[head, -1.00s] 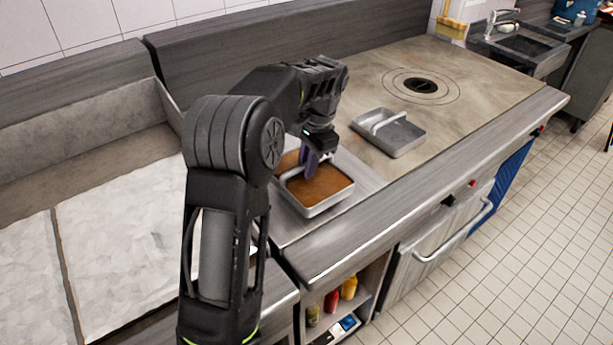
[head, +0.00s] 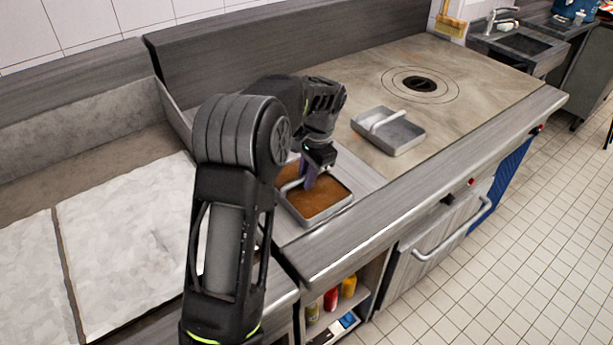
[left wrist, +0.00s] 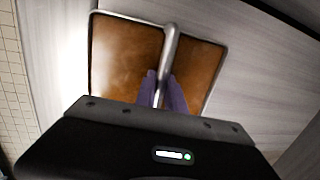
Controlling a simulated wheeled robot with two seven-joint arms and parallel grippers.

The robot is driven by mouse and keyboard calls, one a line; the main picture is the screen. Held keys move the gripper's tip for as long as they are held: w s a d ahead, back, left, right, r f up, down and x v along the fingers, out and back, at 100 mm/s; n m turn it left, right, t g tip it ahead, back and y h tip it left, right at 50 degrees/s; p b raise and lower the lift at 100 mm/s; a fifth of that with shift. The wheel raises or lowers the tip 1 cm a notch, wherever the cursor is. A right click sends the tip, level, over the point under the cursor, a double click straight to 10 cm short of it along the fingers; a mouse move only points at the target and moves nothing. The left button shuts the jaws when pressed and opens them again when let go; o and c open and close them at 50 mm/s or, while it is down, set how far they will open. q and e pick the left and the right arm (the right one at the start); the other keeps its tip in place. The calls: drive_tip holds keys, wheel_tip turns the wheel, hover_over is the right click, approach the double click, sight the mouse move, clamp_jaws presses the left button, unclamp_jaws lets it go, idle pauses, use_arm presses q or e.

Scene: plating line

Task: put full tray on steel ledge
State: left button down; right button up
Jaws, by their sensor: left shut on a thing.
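The full tray (head: 329,207) is a grey metal pan with brown contents and a bar handle across its middle. It is on or just over the steel ledge (head: 367,180), left of the hotplate; I cannot tell whether it touches. In the left wrist view the tray (left wrist: 90,55) fills the middle. My left gripper (head: 309,181) has purple fingers, shut on the tray's handle (left wrist: 171,45). My left arm hides the tray's left part in the head view. My right gripper is not in view.
An empty grey tray (head: 403,134) with a bar handle sits on the hotplate (head: 465,80), right of the full tray. A round burner opening (head: 424,84) is behind it. White-lined basins (head: 120,240) lie to the left. Bottles stand on a shelf below the counter.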

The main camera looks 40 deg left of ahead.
sight(312, 193)
use_arm(q)
drive_tip(key=c, duration=1.4)
unclamp_jaws()
drive_tip(key=shift+f, duration=0.1)
drive_tip(key=shift+r, duration=0.5)
wheel_tip(312, 193, up, 11)
drive_tip(key=d+p, duration=0.1)
drive_tip(key=d, duration=0.1)
drive_tip(key=shift+w, duration=0.3)
